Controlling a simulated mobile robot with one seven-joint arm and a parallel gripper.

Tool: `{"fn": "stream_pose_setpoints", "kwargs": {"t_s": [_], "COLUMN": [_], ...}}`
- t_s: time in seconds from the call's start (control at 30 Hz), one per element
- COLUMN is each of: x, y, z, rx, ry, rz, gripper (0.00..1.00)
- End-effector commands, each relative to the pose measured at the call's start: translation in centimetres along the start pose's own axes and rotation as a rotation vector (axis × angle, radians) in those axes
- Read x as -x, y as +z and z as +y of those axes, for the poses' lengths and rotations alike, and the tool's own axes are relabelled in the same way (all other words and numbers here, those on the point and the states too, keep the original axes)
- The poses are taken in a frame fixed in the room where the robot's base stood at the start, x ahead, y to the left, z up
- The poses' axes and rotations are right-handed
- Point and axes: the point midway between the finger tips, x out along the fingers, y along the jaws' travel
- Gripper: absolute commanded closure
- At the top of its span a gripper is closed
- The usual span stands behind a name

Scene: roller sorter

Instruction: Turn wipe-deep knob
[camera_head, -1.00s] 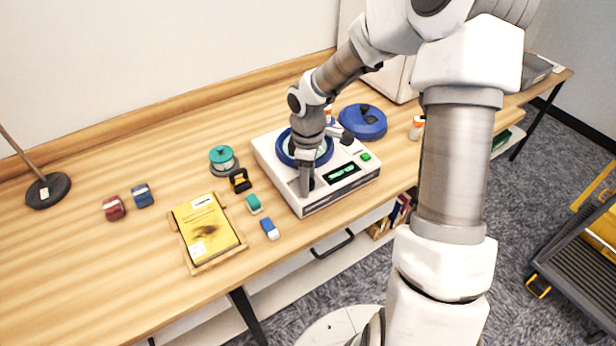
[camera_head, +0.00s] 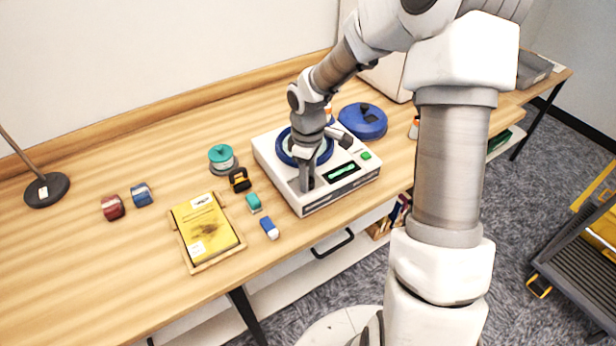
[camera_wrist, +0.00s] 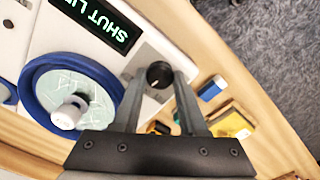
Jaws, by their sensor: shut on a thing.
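The sorter (camera_head: 268,151) is a white box on the bench with a round blue-rimmed bowl (camera_wrist: 33,92) on top and a dark display (camera_head: 342,171). A small black knob (camera_wrist: 159,73) sits on a grey panel beside the display. My gripper (camera_wrist: 158,80) has its fingers on either side of the knob, shut on it. In the head view my gripper (camera_head: 306,184) points down at the sorter's front left corner and hides the knob.
A blue lid (camera_head: 362,122) lies behind the sorter, off the bowl. A green button (camera_head: 366,155) is at its right. Left of it are a teal spool (camera_head: 221,158), a yellow booklet on a tray (camera_head: 206,232), and small blocks (camera_head: 269,227).

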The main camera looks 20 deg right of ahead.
Motion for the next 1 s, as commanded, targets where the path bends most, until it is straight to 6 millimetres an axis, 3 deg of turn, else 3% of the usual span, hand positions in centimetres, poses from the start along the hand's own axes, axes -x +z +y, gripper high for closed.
{"fn": "stream_pose_setpoints", "kwargs": {"t_s": [0.6,1.0], "x": [-0.03,0.04], "y": [-0.10,-0.07], "z": [0.02,0.03], "rx": [-0.484,-0.614], "ry": [0.002,0.001], "rz": [0.003,0.002], "gripper": [1.00,1.00]}}
